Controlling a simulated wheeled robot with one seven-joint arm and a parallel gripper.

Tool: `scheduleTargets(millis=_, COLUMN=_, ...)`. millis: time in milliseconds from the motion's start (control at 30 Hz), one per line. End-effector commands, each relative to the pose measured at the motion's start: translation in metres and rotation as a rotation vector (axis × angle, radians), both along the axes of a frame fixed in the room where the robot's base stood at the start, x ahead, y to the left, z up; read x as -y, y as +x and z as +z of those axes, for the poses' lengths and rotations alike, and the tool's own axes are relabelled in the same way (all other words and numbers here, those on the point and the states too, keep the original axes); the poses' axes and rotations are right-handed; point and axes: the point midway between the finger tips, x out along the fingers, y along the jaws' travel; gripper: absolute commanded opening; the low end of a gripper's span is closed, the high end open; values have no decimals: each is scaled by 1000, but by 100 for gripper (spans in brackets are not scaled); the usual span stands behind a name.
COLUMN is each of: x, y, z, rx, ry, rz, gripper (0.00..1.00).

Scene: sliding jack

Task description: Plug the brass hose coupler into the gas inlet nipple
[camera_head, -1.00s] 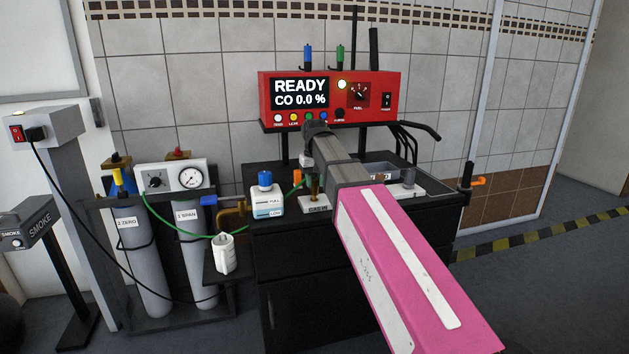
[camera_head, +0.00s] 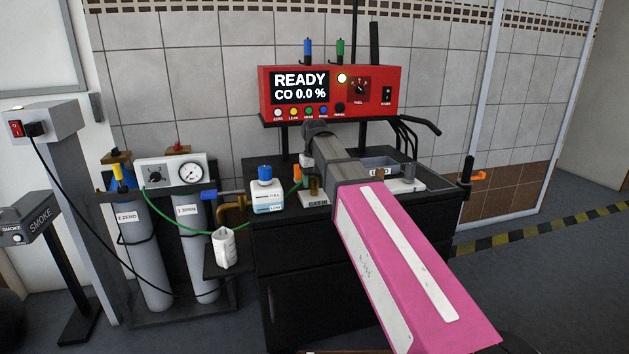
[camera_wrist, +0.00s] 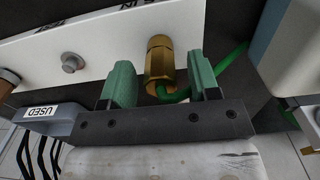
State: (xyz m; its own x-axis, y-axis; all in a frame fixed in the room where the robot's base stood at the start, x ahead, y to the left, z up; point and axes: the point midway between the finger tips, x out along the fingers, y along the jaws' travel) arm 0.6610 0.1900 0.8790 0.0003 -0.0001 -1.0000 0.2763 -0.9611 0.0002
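The brass hose coupler (camera_wrist: 160,65) stands between my finger pads in the wrist view, with the green hose (camera_wrist: 235,60) running to its lower end. My gripper (camera_wrist: 160,82) is open, its two green pads either side of the coupler with visible gaps. In the head view a brass fitting (camera_head: 314,187) stands upright at the white plate (camera_head: 317,201) marked GAS IN. No separate inlet nipple shows; I cannot tell whether the coupler is seated on one. My wrist partly covers the plate in the head view.
A white bottle with a blue cap (camera_head: 267,197) stands close left of the plate. A small orange part (camera_head: 298,172) is beside the fitting. A USED tray (camera_wrist: 42,111) lies behind the plate. The red analyser (camera_head: 333,92) is above. The green hose loops left to gas cylinders (camera_head: 143,245).

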Motion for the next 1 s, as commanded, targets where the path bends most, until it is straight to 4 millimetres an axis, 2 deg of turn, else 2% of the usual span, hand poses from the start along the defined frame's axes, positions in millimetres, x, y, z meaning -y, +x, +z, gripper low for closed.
scheduleTargets(millis=267, x=0, y=0, z=0, rx=0, ry=0, rz=0, gripper=60)
scheduleTargets(millis=433, x=0, y=1, z=10, rx=1, ry=0, rz=0, gripper=60)
scheduleTargets(millis=567, x=0, y=1, z=28, rx=2, ry=1, rz=0, gripper=60)
scheduleTargets(millis=800, x=0, y=1, z=71, rx=2, ry=1, rz=0, gripper=60)
scheduleTargets(millis=1000, x=0, y=1, z=97, rx=1, ry=0, rz=0, gripper=60)
